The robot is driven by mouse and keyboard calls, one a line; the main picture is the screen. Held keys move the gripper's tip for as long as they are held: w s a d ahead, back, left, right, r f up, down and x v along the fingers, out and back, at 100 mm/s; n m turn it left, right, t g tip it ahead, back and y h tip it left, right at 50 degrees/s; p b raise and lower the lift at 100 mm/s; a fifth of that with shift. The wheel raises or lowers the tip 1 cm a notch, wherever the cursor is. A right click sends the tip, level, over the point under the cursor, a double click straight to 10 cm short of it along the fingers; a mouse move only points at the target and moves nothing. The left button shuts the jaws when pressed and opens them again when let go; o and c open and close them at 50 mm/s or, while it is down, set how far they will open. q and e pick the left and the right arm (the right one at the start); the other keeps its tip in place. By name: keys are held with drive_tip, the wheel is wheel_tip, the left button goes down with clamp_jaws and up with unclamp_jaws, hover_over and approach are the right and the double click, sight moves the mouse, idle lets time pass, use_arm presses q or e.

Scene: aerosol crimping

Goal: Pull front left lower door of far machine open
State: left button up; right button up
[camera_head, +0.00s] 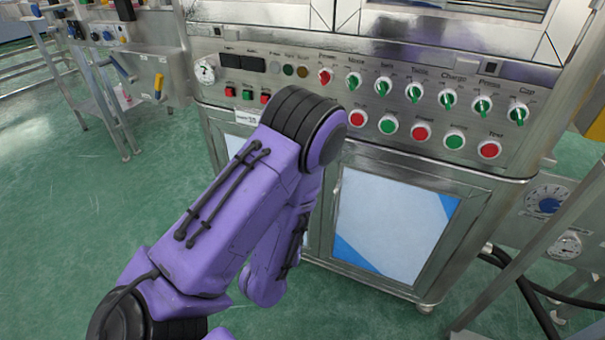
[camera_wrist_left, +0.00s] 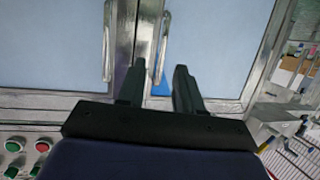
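The machine (camera_head: 420,75) stands in front of me with two lower doors. The left lower door (camera_head: 235,148) is mostly hidden behind my purple left arm; it looks shut. In the left wrist view, turned about upside down, this door (camera_wrist_left: 220,45) is on the picture's right, with its upright metal handle (camera_wrist_left: 165,35) near the middle seam. My left gripper (camera_wrist_left: 159,66) is open, one finger on each side of that handle's lower end in the picture. Contact cannot be told. In the head view the arm hides the gripper. My right gripper is out of view.
The right lower door (camera_head: 390,220) is shut; its handle (camera_wrist_left: 108,40) is left of my fingers in the left wrist view. A panel of knobs and buttons (camera_head: 440,115) is above the doors. Hoses and gauges (camera_head: 550,205) stand at right. Green floor (camera_head: 60,220) is clear at left.

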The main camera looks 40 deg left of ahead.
use_arm(q)
drive_tip(key=w+a+t+b, duration=0.1)
drive_tip(key=w+a+b, duration=0.1)
drive_tip(key=w+b, duration=0.1)
drive_tip(key=w+a+t+y+b, duration=0.1)
drive_tip(key=w+a+b, duration=0.2)
drive_tip(key=w+b, duration=0.1)
drive_tip(key=w+a+t+y+b, duration=0.1)
drive_tip(key=w+a+b, duration=0.1)
drive_tip(key=w, duration=0.3)
drive_tip(key=shift+a+r+b, duration=0.15)
drive_tip(key=shift+a+b, duration=0.05)
drive_tip(key=shift+b, duration=0.65)
clamp_jaws()
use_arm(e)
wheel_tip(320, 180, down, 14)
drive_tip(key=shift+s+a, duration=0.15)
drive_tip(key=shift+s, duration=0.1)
